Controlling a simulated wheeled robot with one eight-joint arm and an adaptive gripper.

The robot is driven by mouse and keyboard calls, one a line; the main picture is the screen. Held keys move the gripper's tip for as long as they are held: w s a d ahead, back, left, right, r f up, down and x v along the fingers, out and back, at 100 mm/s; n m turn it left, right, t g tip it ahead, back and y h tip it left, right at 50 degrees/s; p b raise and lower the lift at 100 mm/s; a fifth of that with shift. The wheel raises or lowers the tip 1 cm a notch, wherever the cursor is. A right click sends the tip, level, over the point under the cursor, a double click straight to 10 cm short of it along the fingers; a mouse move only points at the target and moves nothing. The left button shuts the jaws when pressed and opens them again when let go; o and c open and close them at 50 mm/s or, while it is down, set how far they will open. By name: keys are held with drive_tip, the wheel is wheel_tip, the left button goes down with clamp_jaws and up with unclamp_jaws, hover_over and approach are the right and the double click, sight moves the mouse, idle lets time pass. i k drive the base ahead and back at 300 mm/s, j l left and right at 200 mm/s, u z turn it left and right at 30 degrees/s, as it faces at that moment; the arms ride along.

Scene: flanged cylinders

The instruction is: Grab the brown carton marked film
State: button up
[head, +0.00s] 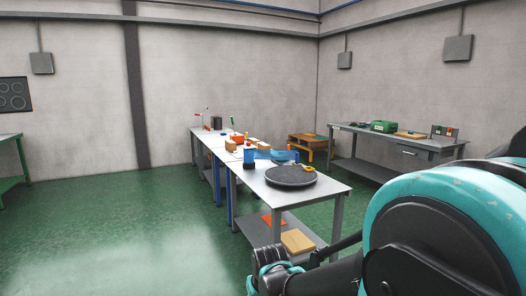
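Small brown boxes stand on the far work tables: one brown box (263,145) near the middle and another brown box (231,145) to its left. A larger tan box (298,241) lies on the lower shelf of the nearest table. No marking is legible at this distance, so I cannot tell which is the film carton. My arm (430,235), teal and black, fills the lower right, apart from the tables. My gripper's fingers do not show.
The nearest table (325,188) carries a round dark turntable (290,176) and a blue object (250,156). A long bench (375,138) with a green case (383,126) stands back right. A green bench (10,150) is far left. Green floor (130,220) is open at left.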

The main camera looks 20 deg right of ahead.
sight(260, 146)
drive_tip(key=i+l+z, duration=1.1)
drive_tip(key=i+z, duration=0.9)
drive_tip(key=i, duration=0.2)
drive_tip(key=i+j+z, duration=0.2)
drive_tip(key=i+z, duration=0.25)
drive_tip(key=i+l, duration=0.1)
drive_tip(key=i, duration=0.75)
drive_tip(key=i+l+z, duration=0.1)
drive_tip(key=i, duration=0.75)
drive_tip(key=i+j+u, duration=0.1)
drive_tip(key=i+u, duration=0.2)
drive_tip(key=u, duration=0.15)
drive_tip(key=i+u, duration=0.3)
drive_tip(key=u, duration=0.2)
drive_tip(key=i+l+u, duration=0.2)
drive_tip(key=u, duration=0.25)
drive_tip(key=i+j+u, duration=0.15)
drive_tip(key=i+u, duration=1.1)
drive_tip(key=i, duration=0.3)
drive_tip(key=i+u, duration=0.15)
drive_tip(key=i, duration=0.35)
drive_tip(key=i+l+u, duration=0.15)
drive_tip(key=i, duration=0.3)
drive_tip(key=i+l+u, duration=0.2)
drive_tip(key=i, duration=0.25)
drive_tip(key=i+l+u, duration=0.45)
drive_tip(key=i, duration=0.15)
drive_tip(key=i+l+u, duration=0.45)
drive_tip(key=i, duration=0.15)
